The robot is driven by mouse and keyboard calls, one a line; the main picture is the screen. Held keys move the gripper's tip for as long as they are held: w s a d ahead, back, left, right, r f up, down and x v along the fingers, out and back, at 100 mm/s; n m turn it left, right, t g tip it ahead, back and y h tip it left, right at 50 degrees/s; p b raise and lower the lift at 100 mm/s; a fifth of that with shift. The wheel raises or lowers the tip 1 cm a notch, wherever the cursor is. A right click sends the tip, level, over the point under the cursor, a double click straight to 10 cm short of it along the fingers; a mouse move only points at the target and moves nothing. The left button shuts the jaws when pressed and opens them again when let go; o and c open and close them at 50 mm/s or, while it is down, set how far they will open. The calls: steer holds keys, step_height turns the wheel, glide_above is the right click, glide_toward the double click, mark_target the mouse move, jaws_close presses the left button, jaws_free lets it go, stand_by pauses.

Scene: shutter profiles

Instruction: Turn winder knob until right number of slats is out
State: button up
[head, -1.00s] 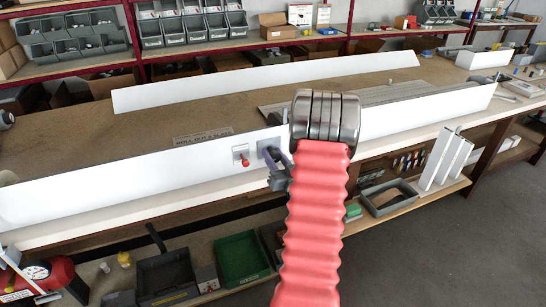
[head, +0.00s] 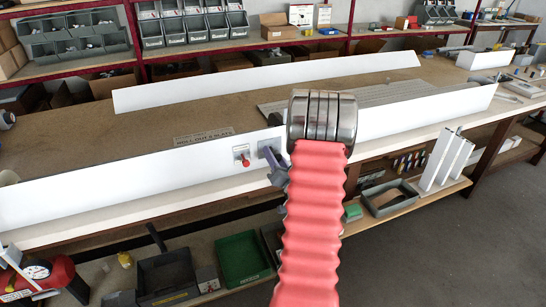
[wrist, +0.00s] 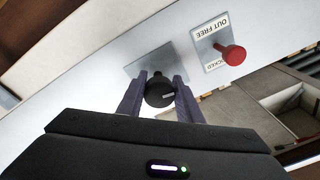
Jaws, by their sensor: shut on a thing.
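The winder knob (wrist: 158,95) is black with a pale mark, on a grey plate (wrist: 150,66) on the white front panel. My gripper (wrist: 159,82) has its two purple-grey fingers around the knob, one on each side. In the head view my gripper (head: 278,172) is partly hidden by my red arm, and the knob cannot be made out. Grey slats (head: 375,94) lie flat on the bench behind the panel. My arm hides part of them, and their number cannot be read.
A red lever knob (wrist: 234,56) sits right of the winder on a plate marked "OUT FREE" and "LOCKED"; it also shows in the head view (head: 245,162). The long white front panel (head: 120,185) and rear panel (head: 265,78) flank the bench. Bins stand on the shelf below.

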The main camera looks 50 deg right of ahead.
steer(key=shift+a+f, duration=0.15)
steer(key=shift+f, duration=0.2)
steer(key=o, duration=0.7)
steer(key=shift+c, duration=0.2)
steer(key=o, duration=0.3)
steer(key=shift+r, duration=0.2)
steer(key=shift+o, duration=0.2)
steer(key=shift+s, duration=0.1)
steer(key=v, duration=1.3)
steer(key=shift+s+a+f, duration=0.2)
steer(key=shift+s, duration=0.05)
